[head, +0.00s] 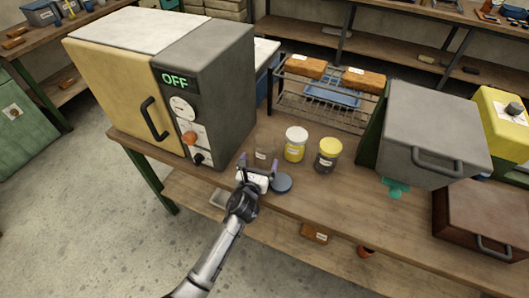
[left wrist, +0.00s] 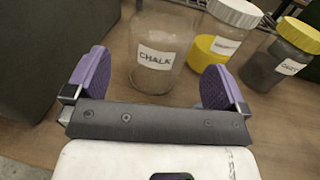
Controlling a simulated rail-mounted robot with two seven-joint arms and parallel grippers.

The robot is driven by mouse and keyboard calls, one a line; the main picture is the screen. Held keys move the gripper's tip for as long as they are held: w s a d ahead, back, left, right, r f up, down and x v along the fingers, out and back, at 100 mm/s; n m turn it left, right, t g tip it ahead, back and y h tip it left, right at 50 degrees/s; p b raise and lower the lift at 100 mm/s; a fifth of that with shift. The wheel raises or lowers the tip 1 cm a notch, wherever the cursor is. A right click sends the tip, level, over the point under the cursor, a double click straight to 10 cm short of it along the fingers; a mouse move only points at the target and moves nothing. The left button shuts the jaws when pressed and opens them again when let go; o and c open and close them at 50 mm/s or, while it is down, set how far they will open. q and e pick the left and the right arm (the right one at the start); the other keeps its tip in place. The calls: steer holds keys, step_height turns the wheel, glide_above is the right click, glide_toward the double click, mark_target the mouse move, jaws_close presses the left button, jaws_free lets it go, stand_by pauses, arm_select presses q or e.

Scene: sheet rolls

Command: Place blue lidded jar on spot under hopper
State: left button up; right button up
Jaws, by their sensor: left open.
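No jar in view clearly wears a blue lid. A clear, empty-looking jar labelled CHALK (head: 264,150) stands on the bench, and it also shows in the left wrist view (left wrist: 160,45). A flat blue-grey disc (head: 281,184), like a loose lid, lies on the bench in front of it. My left gripper (head: 257,168) is open with nothing between its purple fingers; in the left wrist view (left wrist: 155,88) the CHALK jar is just beyond the fingers. A teal spot (head: 396,189) shows at the foot of the grey hopper-like box (head: 432,120). My right gripper is out of view.
A white-lidded jar with yellow contents (head: 295,146) and a yellow-lidded jar with dark contents (head: 328,156) stand right of the CHALK jar. An oven marked OFF (head: 215,100) stands left. A wire rack (head: 312,97) is behind. The bench between the jars and spot is clear.

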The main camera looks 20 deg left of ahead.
mark_target(262, 156)
arm_select(q)
steer(key=shift+w+a+b, duration=0.2)
steer(key=shift+w+b, duration=0.8)
steer(key=shift+w, duration=1.9)
steer(key=shift+r, duration=0.1)
steer(key=c, duration=1.1)
